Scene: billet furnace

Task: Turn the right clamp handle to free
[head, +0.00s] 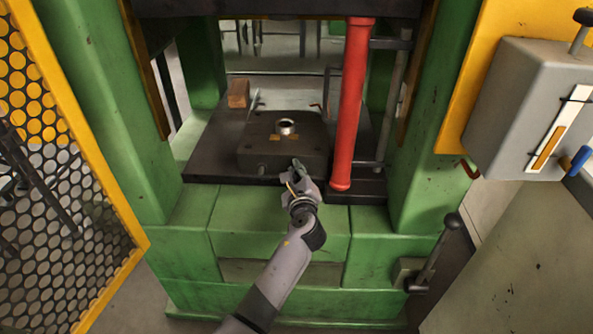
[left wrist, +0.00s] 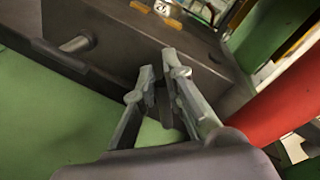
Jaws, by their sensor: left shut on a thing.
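The block also shows in the left wrist view (left wrist: 122,50). A short grey peg (left wrist: 78,43) sticks out of its front face at the left. My left gripper (head: 297,170) is at the right part of that front face. In the left wrist view my left gripper (left wrist: 165,75) has its fingers close together on a dark piece at the block's front, which I take as the right clamp handle (left wrist: 164,103). The fingers mostly hide it, so its angle is unclear. My right gripper is not in view.
A red column (head: 352,100) stands close to the right of my left gripper. A brown block (head: 238,93) lies at the back left of the bed. Green press posts flank the opening. A yellow mesh guard (head: 60,130) is at the left, and a lever (head: 435,255) at the lower right.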

